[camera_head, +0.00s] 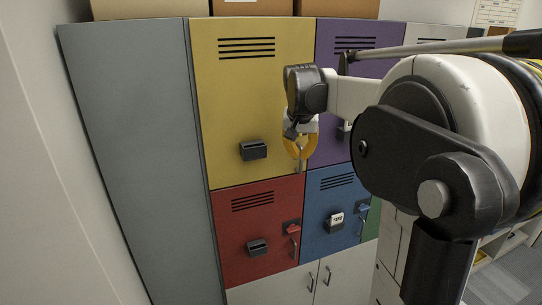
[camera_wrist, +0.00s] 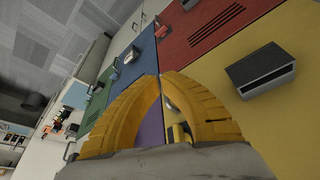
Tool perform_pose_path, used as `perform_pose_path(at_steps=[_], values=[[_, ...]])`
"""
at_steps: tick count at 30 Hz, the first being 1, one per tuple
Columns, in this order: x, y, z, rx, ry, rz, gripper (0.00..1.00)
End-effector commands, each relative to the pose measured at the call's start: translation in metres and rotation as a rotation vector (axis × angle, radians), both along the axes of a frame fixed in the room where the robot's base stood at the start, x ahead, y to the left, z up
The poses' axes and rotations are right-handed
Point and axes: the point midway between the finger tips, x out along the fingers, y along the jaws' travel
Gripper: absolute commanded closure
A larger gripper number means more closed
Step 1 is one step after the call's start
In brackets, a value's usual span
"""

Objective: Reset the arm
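My gripper (camera_head: 300,157) has yellow curved fingers and hangs in front of the yellow locker door (camera_head: 230,110), near its right edge. In the wrist view the fingertips (camera_wrist: 161,77) come together, with an open gap lower down between the fingers. Nothing shows held between the tips. Through the gap I see purple door and a small yellow item that I cannot identify. My arm reaches in from the right in the head view and is bent. Part of the purple door (camera_head: 345,60) is hidden behind it.
Below are a red door (camera_head: 262,220) and a blue door (camera_head: 335,190), with dark holders and handles. A grey locker side (camera_head: 140,150) and white wall stand at left. White cabinets (camera_head: 345,278) are underneath. Boxes (camera_head: 150,8) sit on top. Some floor (camera_head: 500,280) shows at lower right.

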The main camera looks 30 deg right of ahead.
Motion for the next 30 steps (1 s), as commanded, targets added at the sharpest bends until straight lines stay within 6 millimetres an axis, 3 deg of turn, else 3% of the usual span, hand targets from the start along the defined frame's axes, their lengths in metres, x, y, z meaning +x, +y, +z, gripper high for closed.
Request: perform_pose_path(at_steps=[7,11,14,20,26,30], values=[[-0.001,0.002,0.0,-0.001,-0.001,0.002,1.0],[-0.006,0.023,-0.023,-0.004,-0.01,0.042,1.0],[-0.016,0.057,-0.059,-0.012,-0.026,0.111,1.0],[-0.054,0.139,-0.15,-0.035,-0.073,0.292,1.0],[-0.1,0.21,-0.251,-0.057,-0.123,0.471,1.0],[-0.136,0.252,-0.329,-0.072,-0.159,0.592,1.0]])
